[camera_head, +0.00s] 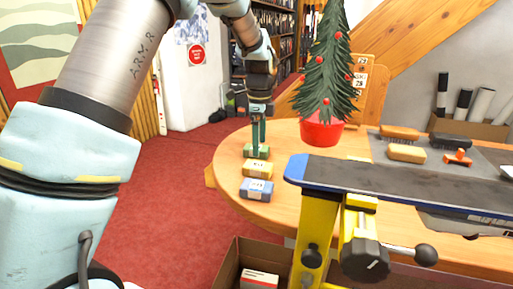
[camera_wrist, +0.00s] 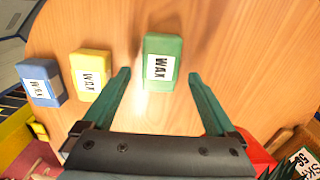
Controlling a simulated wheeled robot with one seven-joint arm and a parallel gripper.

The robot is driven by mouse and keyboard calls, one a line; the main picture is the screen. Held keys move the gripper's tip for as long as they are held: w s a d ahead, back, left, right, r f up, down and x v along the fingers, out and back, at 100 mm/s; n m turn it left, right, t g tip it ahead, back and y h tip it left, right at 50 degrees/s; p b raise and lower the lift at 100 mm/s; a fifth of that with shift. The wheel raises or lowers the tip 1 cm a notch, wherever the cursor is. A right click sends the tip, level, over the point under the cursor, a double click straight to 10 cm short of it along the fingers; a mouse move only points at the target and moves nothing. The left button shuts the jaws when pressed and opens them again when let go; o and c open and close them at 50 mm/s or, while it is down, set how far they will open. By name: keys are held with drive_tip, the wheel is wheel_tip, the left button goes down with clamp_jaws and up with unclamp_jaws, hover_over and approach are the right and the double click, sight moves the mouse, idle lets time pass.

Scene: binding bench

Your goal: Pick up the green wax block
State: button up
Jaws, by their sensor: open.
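The green wax block (camera_wrist: 163,47) lies on the wooden table (camera_wrist: 230,30), with a white WAX label facing up. In the head view the same green block (camera_head: 250,151) is at the table's left edge area, partly covered by my gripper. My gripper (camera_wrist: 155,85) is open in the wrist view, its two green fingers spread wide. The block appears between and just beyond the fingertips, and nothing is held. In the head view my gripper (camera_head: 258,143) points down over the block; contact cannot be told.
A yellow wax block (camera_head: 257,169) and a blue wax block (camera_head: 257,189) lie beside it. A small decorated tree in a red pot (camera_head: 322,131) stands to the right. A ski (camera_head: 390,180) on a yellow vise is in front. An open cardboard box (camera_head: 236,262) is below.

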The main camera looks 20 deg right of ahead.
drive_tip(key=shift+f, duration=0.65)
clamp_jaws()
idle(0.4)
wheel_tip(320, 180, up, 10)
drive_tip(key=b, duration=0.2)
drive_tip(key=c, duration=0.6)
unclamp_jaws()
drive_tip(key=c, duration=0.7)
